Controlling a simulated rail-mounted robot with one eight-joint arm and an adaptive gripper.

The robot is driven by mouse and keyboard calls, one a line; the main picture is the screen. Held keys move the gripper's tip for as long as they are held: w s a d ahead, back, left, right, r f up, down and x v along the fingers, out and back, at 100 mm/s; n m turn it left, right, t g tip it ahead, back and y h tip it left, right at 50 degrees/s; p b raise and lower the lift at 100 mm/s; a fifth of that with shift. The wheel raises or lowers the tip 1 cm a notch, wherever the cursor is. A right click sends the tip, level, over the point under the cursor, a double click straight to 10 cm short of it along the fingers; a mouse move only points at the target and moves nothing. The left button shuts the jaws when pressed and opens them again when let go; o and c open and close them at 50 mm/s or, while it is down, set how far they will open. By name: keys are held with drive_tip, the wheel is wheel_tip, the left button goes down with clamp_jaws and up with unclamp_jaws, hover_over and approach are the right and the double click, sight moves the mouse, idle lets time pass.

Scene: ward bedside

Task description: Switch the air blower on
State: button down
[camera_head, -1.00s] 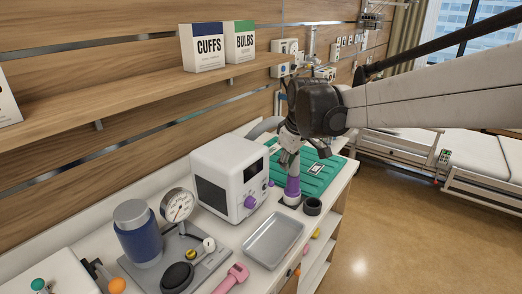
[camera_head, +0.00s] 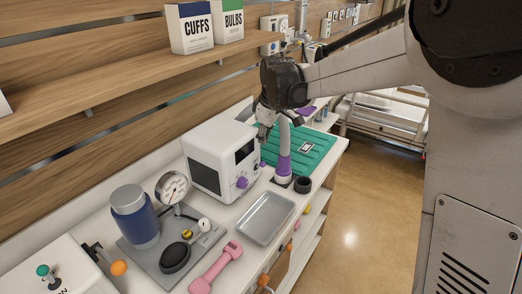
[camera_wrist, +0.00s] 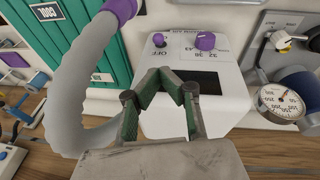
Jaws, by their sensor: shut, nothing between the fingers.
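The air blower appears to be the white box (camera_head: 205,168) with a dark window, a large purple knob (camera_head: 242,183) and a smaller purple knob (camera_head: 262,165). In the wrist view its front carries the large knob (camera_wrist: 205,41), printed numbers and the small knob (camera_wrist: 158,39). A grey hose with purple cuffs (camera_head: 284,164) stands beside it and curves past my gripper at the left in the wrist view (camera_wrist: 72,85). My gripper (camera_head: 262,138) is above the box's right front side. In the wrist view (camera_wrist: 160,72) its fingertips are together, empty, and appear apart from both knobs.
A green tray-like pad (camera_head: 315,150) and a black ring (camera_head: 303,185) lie to the right. A metal tray (camera_head: 265,218), pink dumbbell (camera_head: 216,266) and gauge (camera_head: 173,188) stand in front. A shelf with boxes (camera_head: 190,30) is above. A lever with an orange ball (camera_head: 118,268) is lower left.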

drive_tip(key=p, duration=0.1)
hover_over(257, 166)
drive_tip(key=s+d, duration=0.1)
wheel_tip(257, 166, down, 9)
drive_tip(key=shift+f, duration=0.15)
drive_tip(key=shift+s+a, duration=0.1)
drive_tip(key=shift+s, duration=0.1)
